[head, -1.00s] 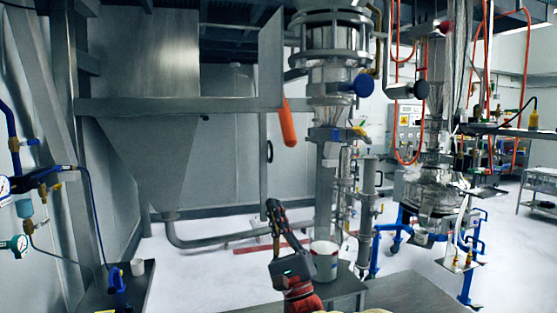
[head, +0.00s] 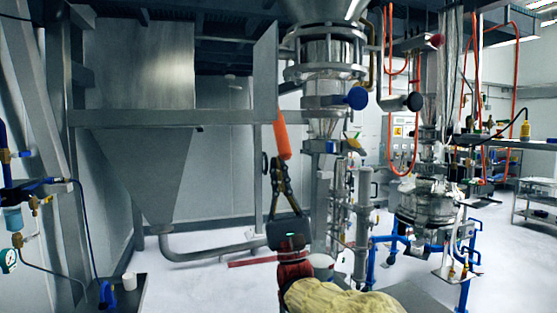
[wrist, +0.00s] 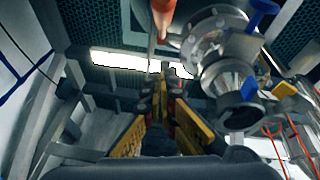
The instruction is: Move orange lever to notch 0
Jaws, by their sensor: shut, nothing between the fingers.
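The orange lever (head: 282,137) hangs downward, nearly vertical and slightly tilted, beside the grey vertical panel (head: 265,80) left of the steel sifter column (head: 325,60). It also shows at the top centre of the wrist view (wrist: 163,14). My gripper (head: 275,160) points upward just below the lever's lower end, with its fingertips close to it in the head view. Whether they touch cannot be told. In the wrist view the black and yellow fingers (wrist: 165,84) are together and hold nothing. Notch marks cannot be made out.
A blue round knob (head: 357,98) sits on the column to the right of the lever. A steel hopper (head: 145,170) stands at left behind a horizontal beam (head: 180,118). Orange hoses hang further right.

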